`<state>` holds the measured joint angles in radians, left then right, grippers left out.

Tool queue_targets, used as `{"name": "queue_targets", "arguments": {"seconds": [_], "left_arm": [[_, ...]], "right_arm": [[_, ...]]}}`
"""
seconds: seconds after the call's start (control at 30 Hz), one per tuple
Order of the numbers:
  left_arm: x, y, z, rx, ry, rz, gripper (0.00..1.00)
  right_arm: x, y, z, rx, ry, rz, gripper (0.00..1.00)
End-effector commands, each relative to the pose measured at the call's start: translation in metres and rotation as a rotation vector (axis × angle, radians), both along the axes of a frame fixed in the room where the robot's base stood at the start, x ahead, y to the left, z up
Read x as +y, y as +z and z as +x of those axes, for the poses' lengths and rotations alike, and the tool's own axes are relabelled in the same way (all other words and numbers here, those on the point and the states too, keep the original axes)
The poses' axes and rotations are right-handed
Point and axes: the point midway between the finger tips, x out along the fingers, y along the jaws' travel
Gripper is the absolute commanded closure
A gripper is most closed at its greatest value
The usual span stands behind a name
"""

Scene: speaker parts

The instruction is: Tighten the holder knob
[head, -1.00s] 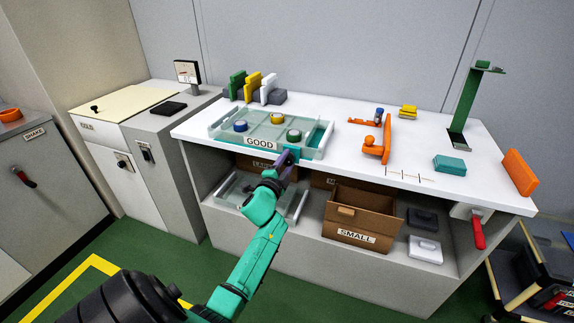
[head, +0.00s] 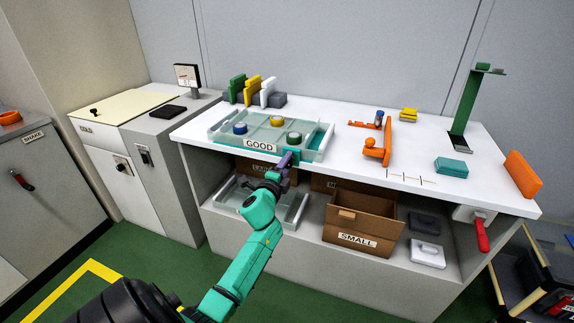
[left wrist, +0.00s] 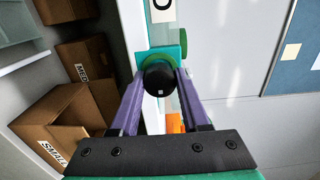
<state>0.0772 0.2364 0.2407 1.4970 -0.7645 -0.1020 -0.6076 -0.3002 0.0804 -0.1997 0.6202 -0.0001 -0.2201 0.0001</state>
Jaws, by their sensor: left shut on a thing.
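The holder knob (left wrist: 160,80) is black and round in the left wrist view, between the two purple fingers of my left gripper (left wrist: 156,85). The gripper is shut on it. In the head view my left gripper (head: 286,158) is at the front edge of the bench, just below the teal holder (head: 293,154), and the knob is hidden there. The holder sits at the front right of the clear tray (head: 215,131) labelled GOOD. It also shows in the left wrist view (left wrist: 166,15), behind the knob. My right gripper is not in view.
The tray holds a blue, a yellow and a green round part. Orange fixtures (head: 378,150) and a teal block (head: 451,167) lie to the right on the white bench (head: 340,180). Below, a cardboard box (head: 355,240) labelled SMALL stands on the shelf.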

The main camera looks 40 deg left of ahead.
Motion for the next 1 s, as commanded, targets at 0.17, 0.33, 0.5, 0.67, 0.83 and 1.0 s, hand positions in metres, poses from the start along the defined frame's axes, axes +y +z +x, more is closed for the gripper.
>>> {"name": "queue_targets", "arguments": {"seconds": [0.17, 0.33, 0.5, 0.67, 0.83, 1.0], "left_arm": [[0.0, -0.005, -0.001, 0.008, 0.0, -0.004, 0.31], [0.0, -0.003, 0.0, 0.004, 0.0, -0.003, 0.24], [0.0, -0.002, -0.001, 0.003, 0.0, -0.002, 0.24], [-0.005, -0.003, -0.015, 0.005, -0.001, -0.002, 0.24], [-0.02, -0.003, -0.056, 0.007, 0.0, -0.004, 0.24], [-0.036, -0.005, -0.104, 0.007, 0.001, -0.005, 0.24]], "right_arm": [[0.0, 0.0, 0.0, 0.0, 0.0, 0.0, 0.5], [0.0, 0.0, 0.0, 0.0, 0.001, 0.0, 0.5], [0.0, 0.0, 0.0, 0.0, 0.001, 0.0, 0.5], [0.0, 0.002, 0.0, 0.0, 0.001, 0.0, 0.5], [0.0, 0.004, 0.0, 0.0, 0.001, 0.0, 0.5], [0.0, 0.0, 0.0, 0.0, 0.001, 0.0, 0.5]]}}
